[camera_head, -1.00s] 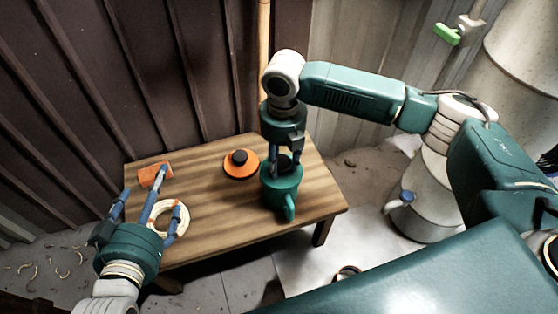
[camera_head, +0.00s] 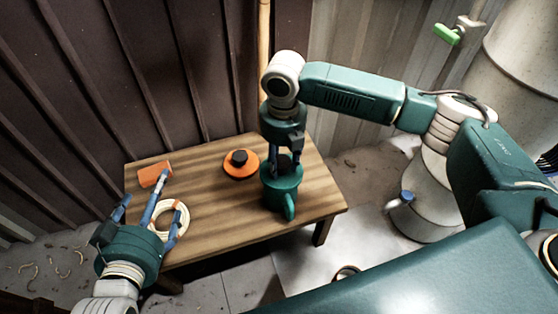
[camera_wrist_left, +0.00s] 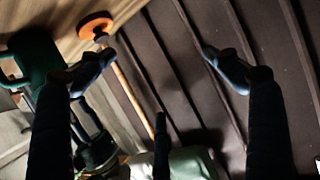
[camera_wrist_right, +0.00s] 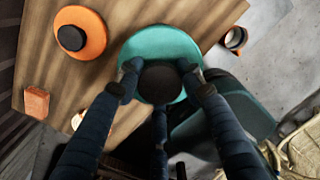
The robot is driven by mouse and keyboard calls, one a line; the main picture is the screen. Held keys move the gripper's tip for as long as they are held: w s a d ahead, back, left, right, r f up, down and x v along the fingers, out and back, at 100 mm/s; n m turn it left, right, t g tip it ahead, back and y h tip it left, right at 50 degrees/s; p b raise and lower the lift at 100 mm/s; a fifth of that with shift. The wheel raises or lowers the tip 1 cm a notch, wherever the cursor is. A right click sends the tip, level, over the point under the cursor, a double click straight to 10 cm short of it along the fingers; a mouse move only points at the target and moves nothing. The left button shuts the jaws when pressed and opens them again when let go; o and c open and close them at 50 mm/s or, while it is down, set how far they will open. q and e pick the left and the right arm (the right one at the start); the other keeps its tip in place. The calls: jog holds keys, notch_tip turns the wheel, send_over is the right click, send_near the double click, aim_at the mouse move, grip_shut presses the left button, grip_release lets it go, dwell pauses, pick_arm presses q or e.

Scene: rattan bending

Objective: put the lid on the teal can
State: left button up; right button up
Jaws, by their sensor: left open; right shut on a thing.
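The teal can (camera_head: 280,200), with a handle on its front, stands upright on the table's right part. My right gripper (camera_head: 284,170) points down directly above it. In the right wrist view, my right gripper (camera_wrist_right: 160,75) is shut on the dark knob of a round teal lid (camera_wrist_right: 158,42). The lid is at the can's top and hides the opening; I cannot tell whether it is fully seated. My left gripper (camera_head: 150,205) is open and empty near the table's left front. In the left wrist view its fingers (camera_wrist_left: 155,70) are spread wide.
On the wooden table (camera_head: 215,220) are an orange lid with black knob (camera_head: 238,168), an orange block (camera_head: 154,175) and a pale rattan coil (camera_head: 170,222) by my left fingers. A dark ribbed wall (camera_head: 150,70) stands behind. The table's front middle is clear.

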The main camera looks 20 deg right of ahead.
pick_arm(q)
jog(key=shift+s+f, duration=0.1)
jog(key=shift+f, duration=0.05)
jog(key=shift+s+a+f, duration=0.15)
jog(key=shift+s+f, duration=0.1)
jog(key=shift+f, duration=0.15)
jog(key=shift+s+a+f+g, duration=0.2)
jog(key=shift+s+f+g, duration=0.15)
jog(key=shift+f+g, duration=0.2)
dwell(0.3)
jog(key=shift+s+f, duration=0.1)
jog(key=shift+f, duration=0.15)
jog(key=shift+s+a+f+p, duration=0.1)
jog(key=shift+p, duration=0.2)
jog(key=shift+s+a+f+g, duration=0.1)
jog(key=shift+s+f+g, duration=0.1)
jog(key=shift+f+g, duration=0.05)
jog(key=shift+s+a+f+g+y, duration=0.15)
jog(key=shift+s+f+g+y, duration=0.2)
jog(key=shift+f, duration=0.1)
jog(key=shift+s+f, duration=0.15)
